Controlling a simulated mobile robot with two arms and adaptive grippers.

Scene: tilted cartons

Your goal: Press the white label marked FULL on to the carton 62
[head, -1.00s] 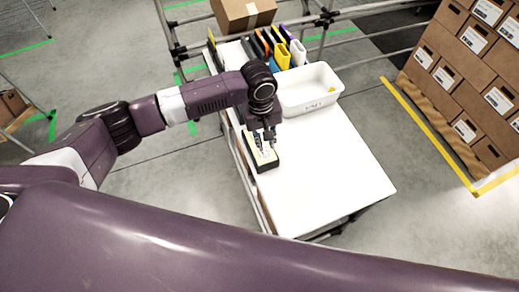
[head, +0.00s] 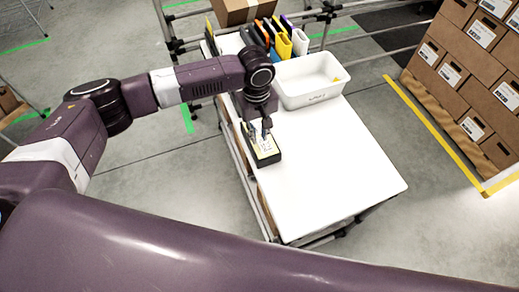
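My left gripper (head: 259,133) points down over a small black holder (head: 268,162) near the left edge of the white table. Its two dark fingers show apart, with a gap between them, at the holder's far part. A white label (head: 264,146) and a yellow patch lie in the holder, partly hidden by the fingers; the print on the label is too small to read. Brown cartons with white labels (head: 449,73) are stacked at the right. No number can be read, so I cannot tell which is carton 62. My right gripper is out of view.
The white table (head: 335,170) is bare in its near and right parts. A white bin (head: 311,97) with a small yellow thing inside stands behind the holder, with coloured folders (head: 299,42) beyond. A brown box (head: 246,10) is at the back. Yellow floor tape (head: 432,127) borders the stack.

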